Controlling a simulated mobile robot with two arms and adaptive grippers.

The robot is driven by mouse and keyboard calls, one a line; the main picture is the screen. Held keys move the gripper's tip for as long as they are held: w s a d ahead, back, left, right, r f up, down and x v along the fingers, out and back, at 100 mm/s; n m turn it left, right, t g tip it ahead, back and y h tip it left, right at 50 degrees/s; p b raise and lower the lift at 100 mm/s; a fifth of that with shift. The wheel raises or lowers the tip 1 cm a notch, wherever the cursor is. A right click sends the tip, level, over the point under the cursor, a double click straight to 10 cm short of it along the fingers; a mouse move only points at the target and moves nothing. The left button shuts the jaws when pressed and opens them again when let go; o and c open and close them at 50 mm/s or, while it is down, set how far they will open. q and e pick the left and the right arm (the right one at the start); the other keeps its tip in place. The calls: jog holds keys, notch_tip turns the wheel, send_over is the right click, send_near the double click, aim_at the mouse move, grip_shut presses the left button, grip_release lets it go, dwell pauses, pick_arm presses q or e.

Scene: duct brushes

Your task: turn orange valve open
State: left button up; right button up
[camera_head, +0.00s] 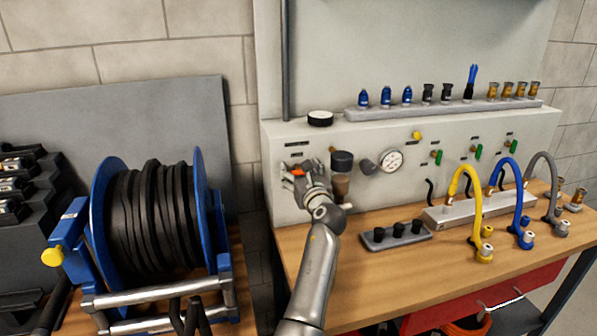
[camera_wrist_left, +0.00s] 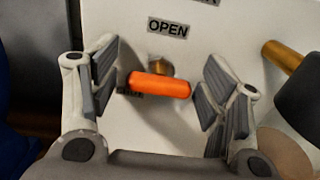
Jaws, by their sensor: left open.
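The orange valve (camera_wrist_left: 160,87) is a bar-shaped handle on a brass stem on the pale panel. In the left wrist view the handle lies nearly level, tilted slightly down to the right, below a label reading OPEN (camera_wrist_left: 168,27). A second label at its left end is partly hidden. My left gripper (camera_wrist_left: 160,92) is open, with one finger on each side of the handle; a gap shows on both sides. In the head view my left gripper (camera_head: 303,178) is at the panel's left part, and a bit of the orange handle (camera_head: 298,173) shows between its fingers. My right gripper is not in view.
A dark-topped filter cup (camera_head: 342,162) and a round gauge (camera_head: 391,161) sit just right of the gripper. A small rack (camera_head: 396,241) stands on the bench below. Yellow, blue and grey hoses (camera_head: 515,181) are further right. A blue hose reel (camera_head: 198,190) stands left.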

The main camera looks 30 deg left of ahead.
pick_arm(q)
jog(key=shift+r, duration=0.1)
jog(key=shift+c, duration=0.2)
jog(key=c, duration=0.9)
jog(key=shift+c, duration=0.5)
jog(key=shift+n, duration=1.1)
jog(key=n, duration=0.2)
jog(key=shift+s+n, duration=0.1)
jog(key=shift+n, duration=0.2)
jog(key=n+b, duration=0.1)
jog(key=n, duration=0.2)
jog(key=shift+n, duration=0.3)
jog(key=n+b, duration=0.2)
jog(key=n, duration=0.1)
jog(key=n+b, duration=0.1)
jog(key=n, duration=0.1)
jog(key=shift+a+f, duration=0.1)
jog(key=shift+f, duration=0.15)
jog(key=shift+n+b, duration=1.25)
jog(key=shift+n, duration=0.95)
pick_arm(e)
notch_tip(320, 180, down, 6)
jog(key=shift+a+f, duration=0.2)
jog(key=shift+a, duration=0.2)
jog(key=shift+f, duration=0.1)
